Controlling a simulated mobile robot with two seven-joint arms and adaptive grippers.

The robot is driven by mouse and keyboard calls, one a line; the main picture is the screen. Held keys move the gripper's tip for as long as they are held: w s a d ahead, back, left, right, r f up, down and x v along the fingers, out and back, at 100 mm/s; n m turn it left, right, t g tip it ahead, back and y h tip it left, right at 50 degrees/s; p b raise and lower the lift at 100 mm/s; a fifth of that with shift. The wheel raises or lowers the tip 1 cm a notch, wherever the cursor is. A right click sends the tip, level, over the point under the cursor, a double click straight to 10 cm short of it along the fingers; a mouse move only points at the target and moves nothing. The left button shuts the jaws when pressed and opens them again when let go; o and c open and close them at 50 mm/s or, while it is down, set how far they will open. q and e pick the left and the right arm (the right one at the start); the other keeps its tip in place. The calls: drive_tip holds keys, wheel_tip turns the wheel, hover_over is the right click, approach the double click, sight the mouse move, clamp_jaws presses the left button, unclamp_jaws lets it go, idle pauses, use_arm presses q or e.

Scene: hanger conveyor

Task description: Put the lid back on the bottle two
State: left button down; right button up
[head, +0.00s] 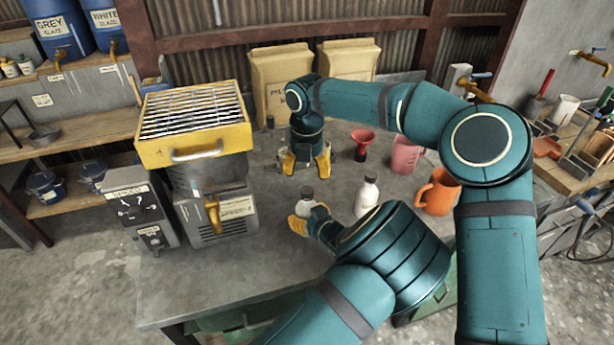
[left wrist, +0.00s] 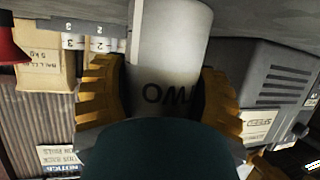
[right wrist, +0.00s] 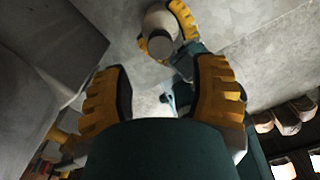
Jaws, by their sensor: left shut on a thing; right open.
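Bottle two (left wrist: 165,60) is white and fills the top of the left wrist view, its lettering upside down. My left gripper (head: 305,222) is shut around its body, low over the table; its yellow fingers flank the bottle in the left wrist view (left wrist: 160,95). A dark grey, flat-topped piece that looks like the lid (head: 308,191) is at the bottle's top; it also shows in the right wrist view (right wrist: 160,44). I cannot tell how firmly it sits. My right gripper (head: 306,168) is open and empty, beyond the bottle, fingers pointing down.
Another white bottle (head: 367,194) stands to the right. A red funnel (head: 362,137), a pink cup (head: 405,155) and an orange jug (head: 437,192) are farther right. A yellow-topped machine (head: 194,125) bounds the left. The table front (head: 235,285) is clear.

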sight(307, 190)
drive_tip(key=shift+r+n, duration=0.4)
drive_tip(key=shift+r, duration=0.3)
drive_tip(key=shift+f, duration=4.05)
drive_tip(key=shift+o, duration=0.2)
clamp_jaws()
drive_tip(key=shift+m, duration=1.7)
